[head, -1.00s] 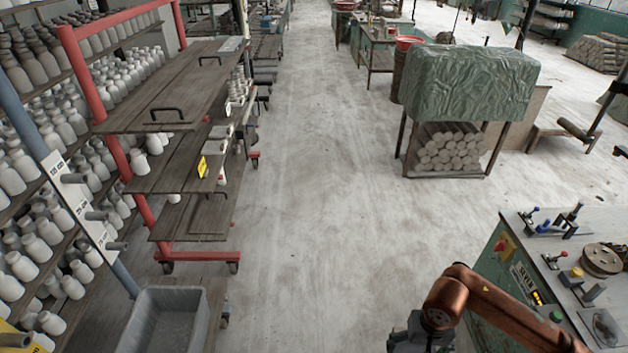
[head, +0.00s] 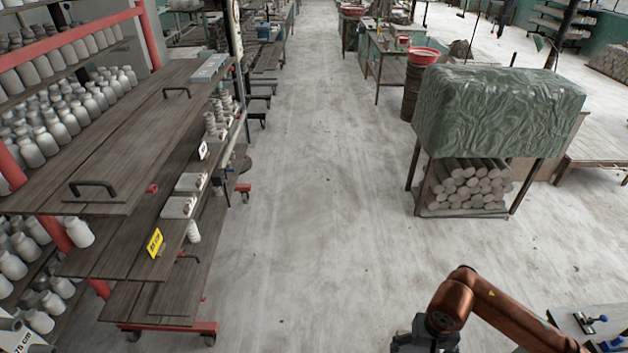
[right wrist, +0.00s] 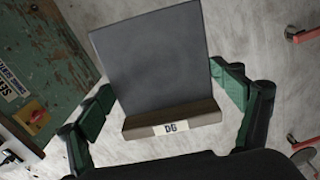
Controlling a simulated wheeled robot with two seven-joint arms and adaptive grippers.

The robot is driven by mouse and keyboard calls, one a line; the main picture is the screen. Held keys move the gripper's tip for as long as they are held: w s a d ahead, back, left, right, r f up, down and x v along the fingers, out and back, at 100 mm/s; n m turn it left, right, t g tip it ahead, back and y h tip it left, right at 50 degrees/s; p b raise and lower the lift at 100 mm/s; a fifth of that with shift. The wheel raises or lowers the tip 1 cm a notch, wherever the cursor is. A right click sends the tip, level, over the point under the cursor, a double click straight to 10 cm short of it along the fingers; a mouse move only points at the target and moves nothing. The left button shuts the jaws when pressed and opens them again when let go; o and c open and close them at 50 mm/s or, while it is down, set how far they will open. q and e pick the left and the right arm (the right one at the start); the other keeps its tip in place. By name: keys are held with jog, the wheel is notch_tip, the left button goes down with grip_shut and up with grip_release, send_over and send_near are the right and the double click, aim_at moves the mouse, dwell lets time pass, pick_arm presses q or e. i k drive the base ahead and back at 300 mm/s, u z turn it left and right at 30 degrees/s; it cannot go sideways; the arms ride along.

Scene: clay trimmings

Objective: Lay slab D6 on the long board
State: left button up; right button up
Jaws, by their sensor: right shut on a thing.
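Slab D6 (right wrist: 150,60) is a flat dark grey piece on a brown-edged base strip with a white label reading D6 in the right wrist view. My right gripper (right wrist: 168,95) is shut on it, with green finger pads at its left and right sides. In the head view only part of the right gripper (head: 425,338) shows at the bottom edge, and the slab is out of sight. Long dark wooden boards (head: 125,145) with black handles lie on the red-framed rack at the left; I cannot tell which is the long board. My left gripper is not in view.
Small pale blocks (head: 180,207) and a yellow tag (head: 155,242) sit on the rack's middle level. White bottles (head: 75,110) crowd the shelves behind. A green-covered stand (head: 490,110) holding clay logs (head: 470,185) is at the right. The floor aisle (head: 310,200) between is clear.

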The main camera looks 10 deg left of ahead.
aim_at(127, 158)
jog(key=i, duration=2.8)
jog(key=u, duration=3.35)
